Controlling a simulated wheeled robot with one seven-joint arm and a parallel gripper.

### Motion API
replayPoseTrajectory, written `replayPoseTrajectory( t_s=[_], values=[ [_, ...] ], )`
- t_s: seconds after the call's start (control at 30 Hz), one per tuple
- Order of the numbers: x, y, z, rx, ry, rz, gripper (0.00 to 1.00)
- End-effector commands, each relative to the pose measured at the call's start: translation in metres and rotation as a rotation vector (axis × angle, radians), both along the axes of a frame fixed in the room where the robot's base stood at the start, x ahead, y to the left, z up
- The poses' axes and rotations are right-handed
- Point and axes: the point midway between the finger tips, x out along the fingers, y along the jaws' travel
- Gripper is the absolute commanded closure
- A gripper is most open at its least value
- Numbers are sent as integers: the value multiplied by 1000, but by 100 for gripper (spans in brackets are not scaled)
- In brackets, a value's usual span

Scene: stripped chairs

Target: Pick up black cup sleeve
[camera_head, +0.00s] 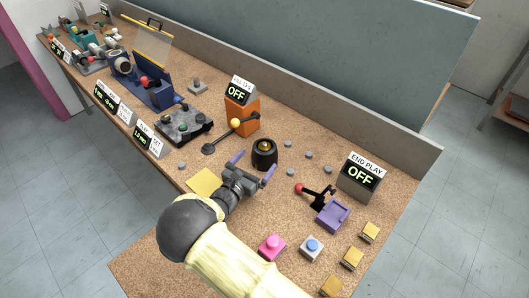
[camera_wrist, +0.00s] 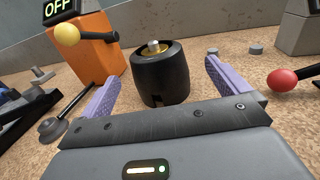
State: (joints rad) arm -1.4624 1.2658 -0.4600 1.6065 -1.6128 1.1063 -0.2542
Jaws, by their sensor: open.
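The black cup sleeve (camera_head: 264,153) is a short dark cylinder standing upright on the speckled tabletop, with a metal and yellowish piece showing in its top opening. It also stands in the wrist view (camera_wrist: 160,75), centred ahead of the fingers. My gripper (camera_head: 253,168) is open, with its two purple fingers apart and nothing between them that I can see gripped. In the wrist view my gripper (camera_wrist: 163,88) has one finger on each side of the sleeve's outline. The sleeve is just beyond or between the fingertips; I cannot tell which. No finger visibly touches it.
An orange box (camera_head: 241,116) with a yellow-knobbed lever stands behind left of the sleeve. A red-knobbed lever (camera_head: 299,188) and purple block (camera_head: 333,214) are at right, before the END PLAY box (camera_head: 358,178). Small grey discs (camera_head: 309,155) lie around. A low grey wall runs behind.

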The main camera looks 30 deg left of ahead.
Motion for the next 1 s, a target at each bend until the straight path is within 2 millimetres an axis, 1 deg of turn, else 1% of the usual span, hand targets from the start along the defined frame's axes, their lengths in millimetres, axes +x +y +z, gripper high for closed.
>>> replayPoseTrajectory(
  t_s=[0.03,0.13,0.47,0.57,0.8,0.9,1.0],
  values=[
    [6,-1,1,1,0,-1,0],
    [12,-1,0,0,1,0,0],
    [14,-1,0,0,1,1,0],
    [22,0,1,0,1,0,0],
    [57,0,2,0,1,-1,0],
    [64,0,1,0,2,0,0],
    [65,0,1,0,1,1,0]
  ],
)
